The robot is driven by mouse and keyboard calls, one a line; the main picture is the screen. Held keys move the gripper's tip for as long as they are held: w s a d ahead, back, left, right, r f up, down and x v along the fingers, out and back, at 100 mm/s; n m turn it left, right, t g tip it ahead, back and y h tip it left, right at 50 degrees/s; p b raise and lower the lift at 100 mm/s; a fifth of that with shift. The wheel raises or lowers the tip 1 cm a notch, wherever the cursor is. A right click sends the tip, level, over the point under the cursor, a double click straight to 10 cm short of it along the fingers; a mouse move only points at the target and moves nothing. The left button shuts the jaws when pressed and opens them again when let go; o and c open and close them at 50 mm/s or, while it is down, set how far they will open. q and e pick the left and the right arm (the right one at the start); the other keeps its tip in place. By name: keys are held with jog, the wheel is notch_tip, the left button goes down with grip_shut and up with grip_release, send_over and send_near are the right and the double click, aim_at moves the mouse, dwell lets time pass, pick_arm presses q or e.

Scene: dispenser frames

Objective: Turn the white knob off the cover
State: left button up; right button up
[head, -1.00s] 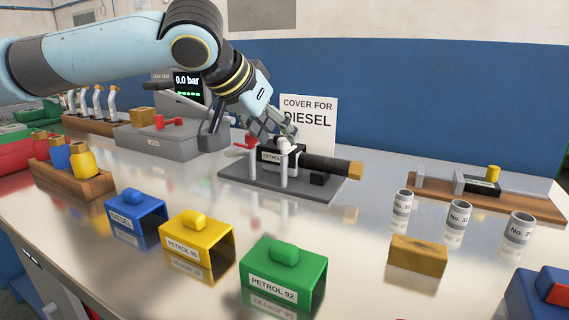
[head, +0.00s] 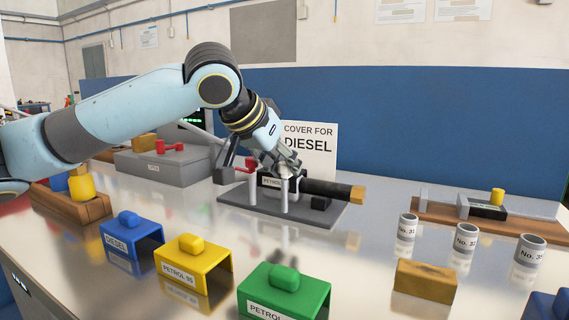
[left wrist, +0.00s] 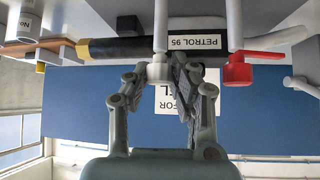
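The cover (head: 271,183) labelled PETROL sits on a grey base plate (head: 325,215), around a black rod with a wooden end. The wrist view shows it upside down with its PETROL 95 label (left wrist: 196,42). The white knob (left wrist: 160,72) is at the middle of the wrist view, between my left fingertips. In the head view the gripper mostly hides it. My left gripper (head: 282,162) is above the cover, and its fingers are drawn in close on both sides of the knob. My right gripper is not in view.
White posts and a red-handled valve (left wrist: 240,68) stand close beside the gripper. A COVER FOR DIESEL sign (head: 315,145) stands behind. Blue (head: 130,240), yellow (head: 193,268) and green (head: 285,290) covers stand in front. Numbered cylinders (head: 466,243) and a wooden block (head: 427,280) are to the right.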

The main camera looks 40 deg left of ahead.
pick_arm(q)
grip_shut()
jog(key=shift+r+p, duration=0.15)
jog(key=shift+p, duration=0.3)
jog(key=m+h+p, duration=0.2)
jog(key=m+p, duration=0.1)
jog(key=p, duration=0.2)
jog(key=shift+r+m+h, duration=0.15)
jog(key=shift+m+h, duration=0.15)
jog(key=shift+h, duration=0.1)
jog(key=shift+m+h+p, duration=0.65)
jog(key=shift+m+h, duration=0.05)
jog(key=shift+m, duration=0.2)
jog(key=shift+w+f+m+g+h, duration=0.1)
jog(key=shift+f+m+g+h, duration=0.15)
jog(key=shift+m+g+h, duration=0.45)
jog(key=shift+f+m+h+b, duration=0.1)
jog(key=shift+m+h+b, duration=0.4)
jog(key=shift+m, duration=0.6)
jog(key=m+g+h+b, duration=0.1)
jog(key=m, duration=0.1)
jog(key=m+g+h+b, duration=0.1)
jog(key=m+g+b, duration=0.1)
jog(key=m, duration=0.1)
jog(key=shift+h, duration=0.3)
jog(key=shift+m+g+h+b, duration=0.3)
jog(key=shift+m+g+b, duration=0.05)
jog(key=shift+m+g, duration=0.75)
